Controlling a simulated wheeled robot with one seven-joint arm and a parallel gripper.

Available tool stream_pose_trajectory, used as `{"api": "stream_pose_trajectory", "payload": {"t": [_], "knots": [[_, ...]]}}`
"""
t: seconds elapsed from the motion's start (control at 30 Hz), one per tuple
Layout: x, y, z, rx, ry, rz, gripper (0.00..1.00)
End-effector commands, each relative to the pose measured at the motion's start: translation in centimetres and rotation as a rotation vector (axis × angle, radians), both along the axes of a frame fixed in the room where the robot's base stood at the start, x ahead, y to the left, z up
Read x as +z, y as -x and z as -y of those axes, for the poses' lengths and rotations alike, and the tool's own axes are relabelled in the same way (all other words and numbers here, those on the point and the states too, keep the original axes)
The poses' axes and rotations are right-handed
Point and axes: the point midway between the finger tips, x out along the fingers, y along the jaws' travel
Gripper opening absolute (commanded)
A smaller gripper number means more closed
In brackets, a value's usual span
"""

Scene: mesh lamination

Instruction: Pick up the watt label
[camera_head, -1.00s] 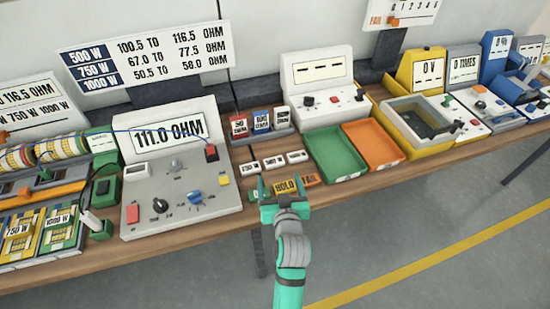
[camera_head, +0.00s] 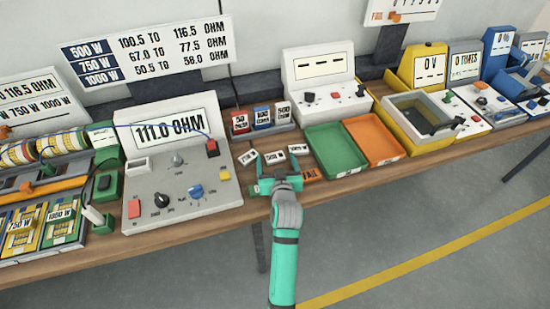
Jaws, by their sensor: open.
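Three small white watt labels lie in a row on the wooden bench: a left one (camera_head: 248,157), a middle one (camera_head: 274,157) and a right one (camera_head: 298,149). Their print is too small to read for certain. My teal gripper (camera_head: 276,164) is open, its fingers pointing away over the bench. The middle label shows just beyond and between the fingertips; the left and right labels lie outside them. I cannot tell the height of the fingers above the bench, and nothing is seen held.
The meter (camera_head: 215,185) reading 111.0 OHM stands left of the labels. A green tray (camera_head: 335,150) and an orange tray (camera_head: 373,142) lie to the right. A rack of upright cards (camera_head: 262,117) stands behind. An orange FAIL tag (camera_head: 310,174) lies beside my gripper.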

Motion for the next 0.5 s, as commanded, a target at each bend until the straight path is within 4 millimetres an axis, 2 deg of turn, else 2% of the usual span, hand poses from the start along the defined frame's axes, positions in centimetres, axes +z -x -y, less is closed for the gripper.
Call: {"api": "stream_pose_trajectory", "payload": {"t": [0.1,0.17,0.3,0.5], "knots": [[-0.04,0.04,-0.03,0.000,0.000,-0.001,0.80],[-0.03,0.04,-0.03,0.001,0.000,-0.001,0.68],[-0.03,0.05,-0.02,0.001,0.000,-0.001,0.36],[0.00,0.06,-0.02,0.001,0.000,0.000,0.36]]}}
